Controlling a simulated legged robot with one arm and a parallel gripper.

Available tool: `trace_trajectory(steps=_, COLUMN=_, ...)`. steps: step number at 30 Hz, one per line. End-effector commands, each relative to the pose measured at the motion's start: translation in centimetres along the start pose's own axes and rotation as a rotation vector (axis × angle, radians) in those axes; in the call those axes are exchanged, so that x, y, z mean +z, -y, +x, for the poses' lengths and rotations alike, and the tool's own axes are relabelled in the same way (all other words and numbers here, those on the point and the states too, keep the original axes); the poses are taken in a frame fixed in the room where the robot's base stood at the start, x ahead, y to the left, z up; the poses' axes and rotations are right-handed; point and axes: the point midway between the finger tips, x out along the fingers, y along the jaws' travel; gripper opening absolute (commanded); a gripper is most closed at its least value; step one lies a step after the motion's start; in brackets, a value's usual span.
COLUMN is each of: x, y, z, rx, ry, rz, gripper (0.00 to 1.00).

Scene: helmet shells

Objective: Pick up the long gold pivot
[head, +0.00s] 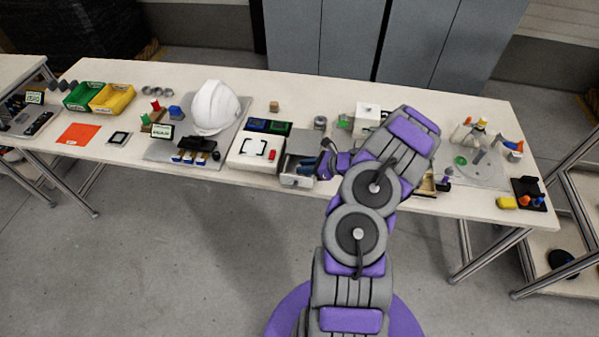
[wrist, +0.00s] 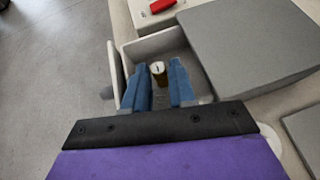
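The gold pivot (wrist: 158,69) is a short-looking gold piece with a pale end, seen almost end-on inside an open grey drawer (wrist: 153,45) in the wrist view. My gripper (wrist: 159,66) reaches into the drawer with its two blue fingers apart, one on each side of the pivot. A gap shows between the pivot and each finger, so it is not gripped. In the head view my gripper (head: 322,172) is at the open drawer (head: 290,180); the pivot cannot be made out there.
The drawer walls stand close around my fingers. A grey cabinet top (wrist: 255,42) lies right of the drawer in the wrist view. A white box with a red part (head: 256,150) stands left of the drawer, and a white helmet (head: 214,107) is farther left on the table.

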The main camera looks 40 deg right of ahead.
Motion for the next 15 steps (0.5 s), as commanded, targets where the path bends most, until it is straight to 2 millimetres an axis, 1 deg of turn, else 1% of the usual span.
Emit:
trace_trajectory(steps=1, x=-0.1, y=-0.06, z=0.62, rx=0.002, ry=-0.001, rz=-0.001, gripper=0.25)
trace_trajectory(steps=3, x=-0.03, y=-0.04, z=1.08, rx=0.001, ry=0.0, rz=-0.002, gripper=0.25)
trace_trajectory(steps=11, x=-0.02, y=0.08, z=1.21, rx=0.0, ry=0.0, rz=0.0, gripper=0.25)
trace_trajectory(steps=15, x=-0.04, y=0.1, z=1.2, rx=0.0, ry=0.0, rz=0.0, gripper=0.12)
